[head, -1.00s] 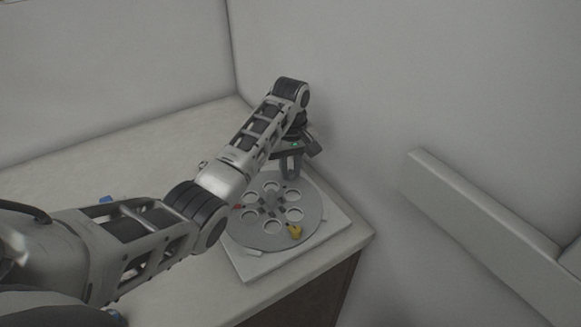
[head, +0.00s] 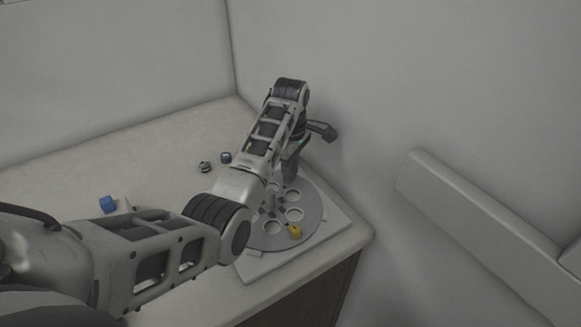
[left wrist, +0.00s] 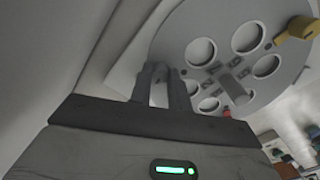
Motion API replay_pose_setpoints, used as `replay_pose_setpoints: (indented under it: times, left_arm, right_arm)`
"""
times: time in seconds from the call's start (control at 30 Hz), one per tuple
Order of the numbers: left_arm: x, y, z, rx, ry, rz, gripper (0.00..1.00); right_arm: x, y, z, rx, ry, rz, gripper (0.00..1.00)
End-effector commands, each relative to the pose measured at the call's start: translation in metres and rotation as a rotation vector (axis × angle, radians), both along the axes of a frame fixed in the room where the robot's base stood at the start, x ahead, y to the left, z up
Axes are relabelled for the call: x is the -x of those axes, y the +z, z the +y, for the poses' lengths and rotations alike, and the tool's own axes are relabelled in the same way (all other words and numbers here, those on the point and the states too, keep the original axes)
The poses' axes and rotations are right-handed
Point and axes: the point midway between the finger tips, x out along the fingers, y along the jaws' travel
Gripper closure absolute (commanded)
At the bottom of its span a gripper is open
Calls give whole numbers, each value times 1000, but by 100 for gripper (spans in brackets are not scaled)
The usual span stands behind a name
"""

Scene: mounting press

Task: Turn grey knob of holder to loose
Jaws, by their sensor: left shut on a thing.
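The holder is a round grey disc (head: 315,212) with several round holes, on a pale square base (head: 335,224). The disc also shows in the left wrist view (left wrist: 225,30), with a post (left wrist: 236,89) at its middle. A yellow knob (head: 295,232) sits on its near edge and also shows in the left wrist view (left wrist: 296,32). A red knob (left wrist: 227,111) shows at another edge. My left gripper (head: 289,174) is at the disc's far side, its fingers (left wrist: 165,88) shut on what seems the grey knob, mostly hidden between them. My right gripper is out of view.
The pale worktop (head: 60,180) carries a blue block (head: 108,204) and two small dark pieces, one (head: 205,167) left of the other (head: 226,157). Walls stand close behind and right of the holder. The worktop's front edge lies just before the base.

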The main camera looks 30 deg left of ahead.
Motion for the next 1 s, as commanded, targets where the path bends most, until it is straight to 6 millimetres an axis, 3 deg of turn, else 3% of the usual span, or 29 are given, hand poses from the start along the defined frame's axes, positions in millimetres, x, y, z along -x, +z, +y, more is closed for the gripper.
replay_pose_setpoints:
  times: [0.57, 0.6, 0.67, 1.0]
  left_arm:
    - [-1, 1, 0, -1, 34, -2, 100]
    - [-1, 1, 0, -1, 33, -2, 76]
    - [-1, 1, 0, -1, 33, -2, 60]
    - [-1, 3, 0, -1, 33, -2, 59]
  right_arm:
    - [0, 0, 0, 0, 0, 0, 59]
    - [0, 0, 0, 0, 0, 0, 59]
    - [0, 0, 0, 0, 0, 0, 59]
    - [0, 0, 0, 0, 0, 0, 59]
